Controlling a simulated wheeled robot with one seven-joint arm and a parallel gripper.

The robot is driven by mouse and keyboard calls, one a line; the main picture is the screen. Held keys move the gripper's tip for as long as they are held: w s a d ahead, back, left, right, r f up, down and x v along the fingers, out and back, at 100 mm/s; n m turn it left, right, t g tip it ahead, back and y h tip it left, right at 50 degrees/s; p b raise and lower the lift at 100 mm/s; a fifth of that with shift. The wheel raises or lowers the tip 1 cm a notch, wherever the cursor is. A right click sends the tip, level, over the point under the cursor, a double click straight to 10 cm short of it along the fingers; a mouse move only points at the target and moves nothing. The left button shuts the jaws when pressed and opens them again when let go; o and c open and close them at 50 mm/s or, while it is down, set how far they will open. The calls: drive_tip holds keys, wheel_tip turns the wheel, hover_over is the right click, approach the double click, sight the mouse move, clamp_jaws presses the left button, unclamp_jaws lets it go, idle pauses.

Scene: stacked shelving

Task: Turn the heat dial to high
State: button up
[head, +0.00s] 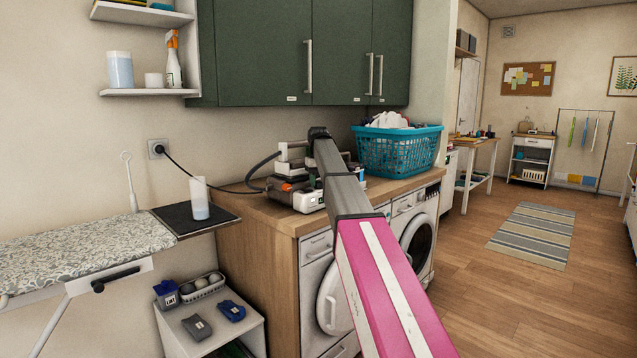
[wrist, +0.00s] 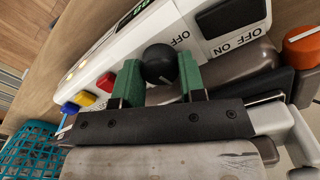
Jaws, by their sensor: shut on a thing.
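In the head view the appliance (head: 308,199) stands on the wooden counter (head: 258,212), partly hidden by my arm. My gripper cannot be made out clearly there.
Beside the dial are an ON/OFF rocker switch (wrist: 232,16), a green display (wrist: 132,20), yellow, red and blue buttons, and an orange knob (wrist: 301,44). A teal laundry basket (head: 398,152) stands to the right. A black cable (head: 215,188) runs to the wall socket.

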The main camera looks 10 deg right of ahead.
idle(0.4)
drive_tip(key=o, duration=0.6)
drive_tip(key=shift+o, duration=0.2)
